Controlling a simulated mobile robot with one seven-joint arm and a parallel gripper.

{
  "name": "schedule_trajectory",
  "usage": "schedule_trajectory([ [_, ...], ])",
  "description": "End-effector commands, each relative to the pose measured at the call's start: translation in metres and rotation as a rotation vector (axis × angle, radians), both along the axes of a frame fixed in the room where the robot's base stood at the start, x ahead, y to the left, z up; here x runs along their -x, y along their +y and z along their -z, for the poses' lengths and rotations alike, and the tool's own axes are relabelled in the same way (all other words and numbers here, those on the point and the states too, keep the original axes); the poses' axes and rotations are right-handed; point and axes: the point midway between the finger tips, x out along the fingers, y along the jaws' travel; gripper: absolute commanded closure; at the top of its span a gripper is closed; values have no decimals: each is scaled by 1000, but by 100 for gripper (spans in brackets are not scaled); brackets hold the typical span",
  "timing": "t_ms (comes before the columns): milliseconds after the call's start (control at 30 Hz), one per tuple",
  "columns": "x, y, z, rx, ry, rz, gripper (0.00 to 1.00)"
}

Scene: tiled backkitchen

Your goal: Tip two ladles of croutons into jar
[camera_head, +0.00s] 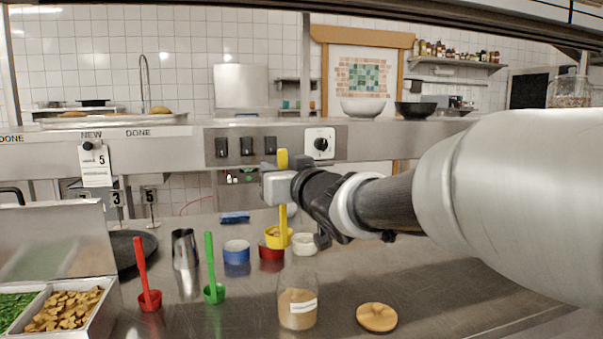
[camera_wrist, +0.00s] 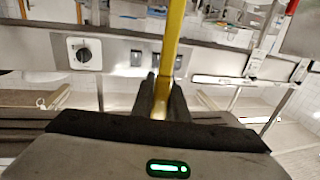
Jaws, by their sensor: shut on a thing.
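My gripper (camera_head: 283,187) is shut on the handle of a yellow ladle (camera_head: 283,225), which hangs upright above the counter. The handle also shows between the fingers in the wrist view (camera_wrist: 172,45). The ladle's bowl is behind the jar in the head view, and its contents are too small to tell. The glass jar (camera_head: 297,318) stands open at the front middle, with a white label and tan contents. A round wooden lid (camera_head: 376,317) lies to its right. Croutons (camera_head: 66,308) fill a metal pan at the front left.
A red ladle (camera_head: 149,299) and a green ladle (camera_head: 213,292) stand left of the jar. A metal cup (camera_head: 185,250), a blue bowl (camera_head: 236,254), a red bowl (camera_head: 270,252) and a white bowl (camera_head: 304,244) stand behind. The counter right of the lid is clear.

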Motion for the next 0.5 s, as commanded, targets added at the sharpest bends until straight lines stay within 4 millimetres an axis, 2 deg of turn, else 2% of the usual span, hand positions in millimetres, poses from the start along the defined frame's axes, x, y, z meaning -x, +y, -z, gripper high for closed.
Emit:
schedule_trajectory([
  [267,2,4,2,1,0,-5,100],
  [500,2,4,22,1,0,-5,100],
])
